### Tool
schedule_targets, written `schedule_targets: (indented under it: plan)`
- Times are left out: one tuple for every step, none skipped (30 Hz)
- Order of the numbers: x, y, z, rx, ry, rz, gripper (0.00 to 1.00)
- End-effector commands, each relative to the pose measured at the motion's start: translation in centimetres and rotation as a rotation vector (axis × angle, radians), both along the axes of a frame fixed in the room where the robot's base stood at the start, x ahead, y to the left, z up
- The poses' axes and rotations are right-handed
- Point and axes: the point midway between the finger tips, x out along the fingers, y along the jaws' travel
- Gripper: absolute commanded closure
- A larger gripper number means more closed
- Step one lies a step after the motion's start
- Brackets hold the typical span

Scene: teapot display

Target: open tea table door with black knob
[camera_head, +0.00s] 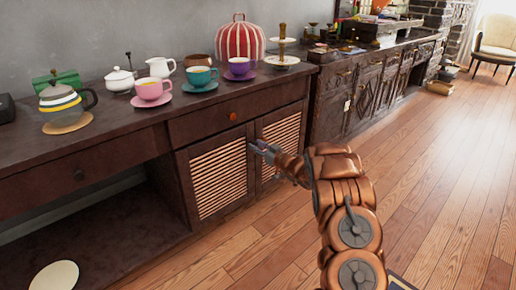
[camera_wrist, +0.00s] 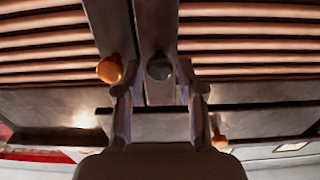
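The dark wood tea table has two slatted doors, the left door (camera_head: 218,172) and the right door (camera_head: 281,140). Both look shut. In the wrist view, which appears turned over, the black knob (camera_wrist: 159,67) sits near the meeting edges of the doors, beside an orange knob (camera_wrist: 109,69). My gripper (camera_head: 262,149) is at the doors' meeting edges, and it hides the knobs in the head view. In the wrist view my gripper (camera_wrist: 158,82) is open, with one finger on each side of the black knob. Contact cannot be told.
A drawer with an orange knob (camera_head: 232,116) is above the doors. Cups, a teapot (camera_head: 62,103) and a striped cover (camera_head: 240,40) stand on the tabletop. A darker cabinet (camera_head: 345,100) adjoins at right.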

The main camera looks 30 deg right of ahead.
Motion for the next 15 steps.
schedule_targets:
  plan:
    - [0.00, 0.00, 0.02, 0.000, 0.000, 0.000, 0.61]
    - [-0.01, 0.00, 0.03, 0.000, 0.000, 0.000, 0.61]
    - [-0.01, 0.00, 0.03, 0.000, 0.000, 0.000, 0.61]
    - [-0.02, -0.01, 0.03, 0.000, 0.000, 0.000, 0.61]
    - [-0.02, -0.01, 0.03, 0.000, 0.000, 0.000, 0.62]
    - [-0.02, -0.01, 0.04, 0.000, 0.000, 0.000, 0.67]
    - [-0.03, -0.02, 0.03, 0.000, 0.000, 0.000, 0.70]
    - [-0.03, -0.02, 0.03, 0.000, 0.000, 0.000, 0.73]
    - [-0.02, -0.03, 0.03, 0.000, 0.000, 0.000, 0.77]
    - [-0.02, -0.03, 0.05, 0.000, 0.000, 0.000, 0.80]
    - [-0.02, -0.03, 0.04, 0.000, 0.000, 0.000, 0.83]
    - [-0.02, -0.03, 0.04, 0.000, 0.000, 0.000, 0.87]
    - [-0.03, -0.02, 0.04, 0.000, 0.000, 0.000, 0.91]
    - [-0.03, -0.02, 0.04, 0.000, 0.000, 0.000, 0.94]
    - [-0.03, -0.02, 0.04, 0.000, 0.000, 0.000, 0.98]
